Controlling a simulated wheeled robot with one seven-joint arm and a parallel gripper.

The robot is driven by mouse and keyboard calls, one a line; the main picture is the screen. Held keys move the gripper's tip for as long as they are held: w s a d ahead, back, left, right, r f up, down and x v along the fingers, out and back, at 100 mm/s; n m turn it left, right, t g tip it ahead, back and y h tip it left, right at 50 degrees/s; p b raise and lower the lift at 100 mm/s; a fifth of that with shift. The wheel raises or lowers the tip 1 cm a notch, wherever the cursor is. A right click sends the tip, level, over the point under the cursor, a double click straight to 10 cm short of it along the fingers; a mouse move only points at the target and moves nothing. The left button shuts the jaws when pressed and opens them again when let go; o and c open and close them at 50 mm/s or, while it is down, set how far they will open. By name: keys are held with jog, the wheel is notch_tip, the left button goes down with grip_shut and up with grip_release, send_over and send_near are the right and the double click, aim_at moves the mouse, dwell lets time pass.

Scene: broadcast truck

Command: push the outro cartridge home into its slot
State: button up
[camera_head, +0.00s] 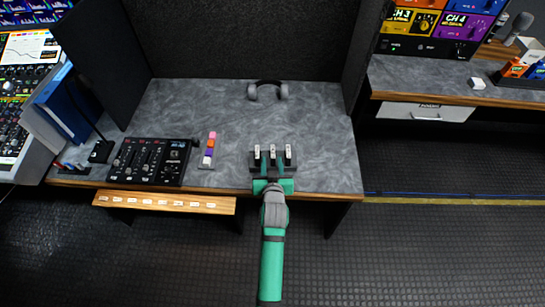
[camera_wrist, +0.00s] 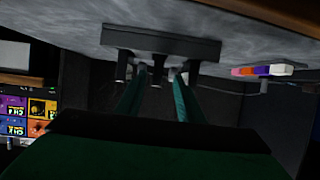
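A dark slot holder (camera_head: 257,171) stands at the front edge of the grey desk, with three white-topped upright cartridges: left (camera_head: 257,152), middle (camera_head: 273,152) and right (camera_head: 288,152). Their labels are too small to read, so I cannot tell which is the outro one. My green gripper (camera_head: 272,166) reaches in from the front. In the wrist view, the holder (camera_wrist: 160,43) appears upside down, and my gripper's fingers (camera_wrist: 160,80) are apart, one on each side of the middle cartridge (camera_wrist: 158,76). I see no clear contact; how deep each cartridge sits is unclear.
A black mixer (camera_head: 148,162) and a strip of coloured blocks (camera_head: 210,148) are left of the holder. Headphones (camera_head: 267,91) lie at the back. Dark partitions (camera_head: 240,40) enclose the desk. The desk between holder and headphones is clear.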

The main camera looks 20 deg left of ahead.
aim_at(273, 154)
jog(key=shift+r+x, duration=0.2)
jog(key=shift+x, duration=2.55)
jog(key=shift+w+d, duration=0.15)
grip_shut()
